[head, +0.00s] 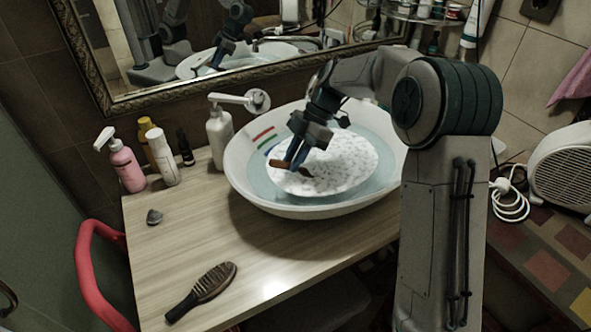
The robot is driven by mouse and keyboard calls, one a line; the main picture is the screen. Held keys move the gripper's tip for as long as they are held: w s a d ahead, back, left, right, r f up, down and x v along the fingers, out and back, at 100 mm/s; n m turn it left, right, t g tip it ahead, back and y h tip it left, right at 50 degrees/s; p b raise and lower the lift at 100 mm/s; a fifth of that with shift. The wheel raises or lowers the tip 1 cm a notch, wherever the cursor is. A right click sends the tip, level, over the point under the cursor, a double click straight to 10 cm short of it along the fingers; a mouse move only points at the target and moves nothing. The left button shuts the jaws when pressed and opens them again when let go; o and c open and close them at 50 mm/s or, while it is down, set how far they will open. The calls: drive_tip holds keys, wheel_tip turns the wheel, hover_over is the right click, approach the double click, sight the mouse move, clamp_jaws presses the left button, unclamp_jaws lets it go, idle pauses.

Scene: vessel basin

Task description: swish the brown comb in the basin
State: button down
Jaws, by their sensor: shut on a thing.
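The white oval basin (240,185) stands on the wooden counter and holds bluish water with a large white foamy or speckled patch (345,165) on it. My gripper (293,160) reaches down into the basin's left half and is shut on the brown comb (280,164). The comb lies roughly level, low over the white patch. I cannot tell whether it touches the water. The fingers hide part of the comb.
A brown hairbrush (205,290) and a small grey stone-like thing (154,216) lie on the wooden counter (190,235).

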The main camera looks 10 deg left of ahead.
drive_tip(key=shift+w+d, duration=0.2)
drive_tip(key=shift+d, duration=0.1)
wheel_tip(320, 180, up, 12)
drive_tip(key=p, duration=0.7)
idle(0.5)
idle(0.9)
wheel_tip(320, 180, up, 3)
drive_tip(key=shift+f+p, duration=0.1)
drive_tip(key=shift+p, duration=0.85)
